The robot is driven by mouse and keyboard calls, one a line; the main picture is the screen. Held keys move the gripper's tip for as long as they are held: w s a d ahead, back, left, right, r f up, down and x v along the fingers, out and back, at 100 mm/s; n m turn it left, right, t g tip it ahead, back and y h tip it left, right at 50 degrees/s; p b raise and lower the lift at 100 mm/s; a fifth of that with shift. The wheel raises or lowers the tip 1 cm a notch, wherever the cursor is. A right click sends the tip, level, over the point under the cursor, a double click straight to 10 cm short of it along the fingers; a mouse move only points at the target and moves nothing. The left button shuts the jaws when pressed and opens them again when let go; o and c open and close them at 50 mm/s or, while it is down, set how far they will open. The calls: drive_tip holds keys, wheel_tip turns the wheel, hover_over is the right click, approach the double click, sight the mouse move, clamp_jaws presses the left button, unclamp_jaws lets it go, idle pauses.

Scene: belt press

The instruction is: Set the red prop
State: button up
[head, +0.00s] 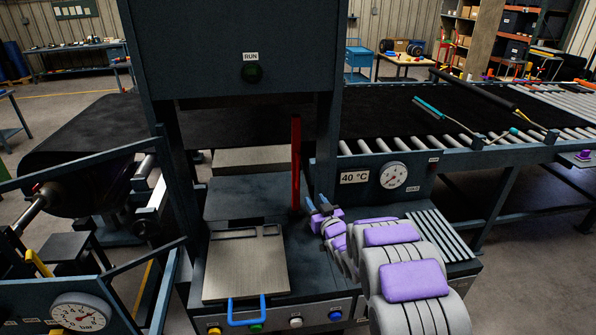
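The red prop (295,165) is a slim red bar. It stands upright at the right side of the press opening, its foot by the dark press bed (245,197). Its upper end reaches up in front of the dark belt, near the press's right post. My gripper (318,204) is just right of the prop's foot, pointing up and left. Its blue-tipped fingers look apart, with nothing seen between them. The prop appears free of the fingers, though the exact gap in depth is hard to tell.
A metal plate (245,264) with a blue handle (248,312) lies in front of the bed. Buttons line the front panel below. A RUN lamp (252,73) is on the upper housing. A 40 °C sign (354,177) and gauge (394,175) stand right, beneath a roller conveyor (400,146).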

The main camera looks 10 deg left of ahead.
sight(299, 176)
drive_tip(key=x, duration=1.1)
drive_tip(key=shift+w+a+f+p, duration=0.1)
drive_tip(key=shift+w+a+p, duration=0.05)
drive_tip(key=shift+w+p, duration=0.15)
drive_tip(key=shift+w+a, duration=0.2)
drive_tip(key=shift+w, duration=0.15)
drive_tip(key=shift+x, duration=1.7)
drive_tip(key=shift+w+a+p, duration=0.25)
drive_tip(key=shift+w+p, duration=0.05)
drive_tip(key=shift+w, duration=0.25)
clamp_jaws()
